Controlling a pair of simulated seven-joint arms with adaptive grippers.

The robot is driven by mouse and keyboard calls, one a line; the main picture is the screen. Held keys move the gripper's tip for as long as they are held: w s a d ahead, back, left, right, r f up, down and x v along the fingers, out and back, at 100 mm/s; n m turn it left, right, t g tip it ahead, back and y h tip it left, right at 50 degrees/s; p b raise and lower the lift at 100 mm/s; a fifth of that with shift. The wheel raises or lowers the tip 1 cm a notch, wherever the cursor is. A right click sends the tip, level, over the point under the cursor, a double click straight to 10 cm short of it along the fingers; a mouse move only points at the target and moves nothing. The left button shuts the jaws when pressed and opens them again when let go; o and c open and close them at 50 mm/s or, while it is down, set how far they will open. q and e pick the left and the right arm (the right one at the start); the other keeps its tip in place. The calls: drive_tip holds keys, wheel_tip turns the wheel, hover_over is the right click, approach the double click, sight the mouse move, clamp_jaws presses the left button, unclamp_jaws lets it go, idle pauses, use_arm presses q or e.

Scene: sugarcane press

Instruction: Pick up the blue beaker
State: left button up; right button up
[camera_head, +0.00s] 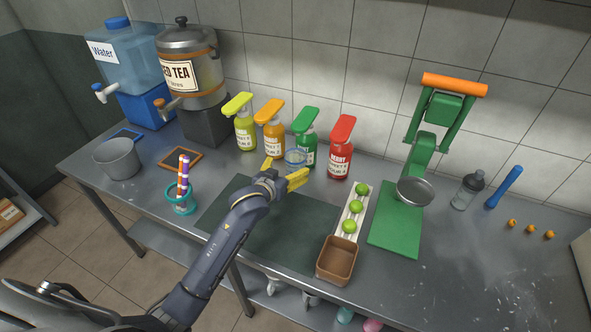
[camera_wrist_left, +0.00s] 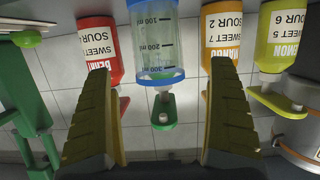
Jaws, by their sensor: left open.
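The blue beaker (camera_head: 296,158) is a clear cup with a blue rim and measuring marks. It stands at the back of the table in front of the green pump bottle (camera_head: 306,146). My left gripper (camera_head: 283,171) is open, with its yellow fingers pointing toward the beaker. In the left wrist view the beaker (camera_wrist_left: 158,45) appears between the two spread fingers (camera_wrist_left: 161,72), with visible gaps on both sides. Its lower part is partly hidden by my gripper in the head view. My right gripper is not in view.
Yellow-green (camera_head: 244,128), orange (camera_head: 271,130) and red (camera_head: 341,155) pump bottles stand close around the beaker. A tray of limes (camera_head: 360,190), a brown box (camera_head: 338,260) and a green press (camera_head: 428,140) are to the right. A dark mat (camera_head: 285,235) lies in front.

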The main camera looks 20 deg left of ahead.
sight(299, 157)
use_arm(q)
drive_tip(key=shift+x, duration=3.25)
drive_tip(key=shift+d, duration=0.1)
drive_tip(key=shift+r, duration=0.1)
drive_tip(key=c, duration=1.4)
drive_tip(key=shift+r, duration=0.1)
